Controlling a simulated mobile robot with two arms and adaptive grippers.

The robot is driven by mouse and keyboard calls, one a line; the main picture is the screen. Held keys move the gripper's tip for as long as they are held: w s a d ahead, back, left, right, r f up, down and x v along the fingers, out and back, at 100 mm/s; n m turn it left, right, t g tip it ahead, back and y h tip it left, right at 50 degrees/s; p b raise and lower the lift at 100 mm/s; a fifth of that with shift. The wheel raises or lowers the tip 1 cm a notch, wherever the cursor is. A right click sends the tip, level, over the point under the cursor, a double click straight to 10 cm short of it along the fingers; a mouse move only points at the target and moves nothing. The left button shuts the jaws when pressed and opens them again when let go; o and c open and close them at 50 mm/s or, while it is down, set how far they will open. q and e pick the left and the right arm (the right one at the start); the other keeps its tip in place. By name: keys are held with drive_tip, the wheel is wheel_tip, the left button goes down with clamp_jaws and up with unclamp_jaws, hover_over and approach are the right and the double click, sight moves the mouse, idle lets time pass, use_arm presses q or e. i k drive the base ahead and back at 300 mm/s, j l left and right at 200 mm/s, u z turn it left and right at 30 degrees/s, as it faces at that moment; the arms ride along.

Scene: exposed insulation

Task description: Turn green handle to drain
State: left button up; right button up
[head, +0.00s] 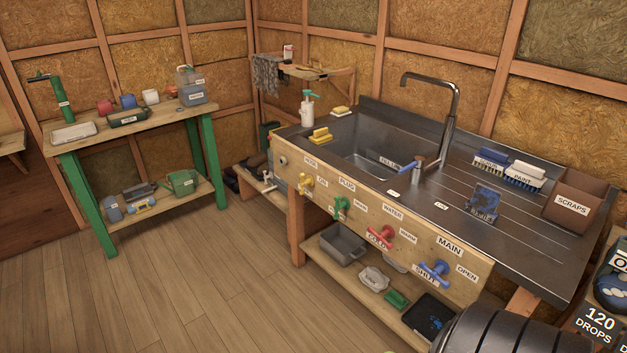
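The green handle (340,207) is a small valve-type knob on the wooden front panel (447,278) of the sink bench. A PLUG label (347,184) sits above it, and a smaller label to its right is too small to read surely. The steel sink basin (378,150) is behind and above the panel; a grey labelled piece (390,163) lies inside it. I cannot tell whether it holds water. Neither of my grippers shows in the head view.
A yellow handle (305,181) is left of the green one; red (379,235) and blue (434,270) handles are to its right. A low shelf with a grey tub (342,244) runs beneath. The wood floor (170,300) at left is clear.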

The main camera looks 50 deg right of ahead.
sight(344, 202)
drive_tip(key=i+j+z, duration=0.1)
drive_tip(key=i+z, duration=0.4)
drive_tip(key=i+j+z, duration=0.25)
drive_tip(key=z, duration=0.2)
drive_tip(key=i+j+z, duration=0.65)
drive_tip(key=j+z, duration=0.3)
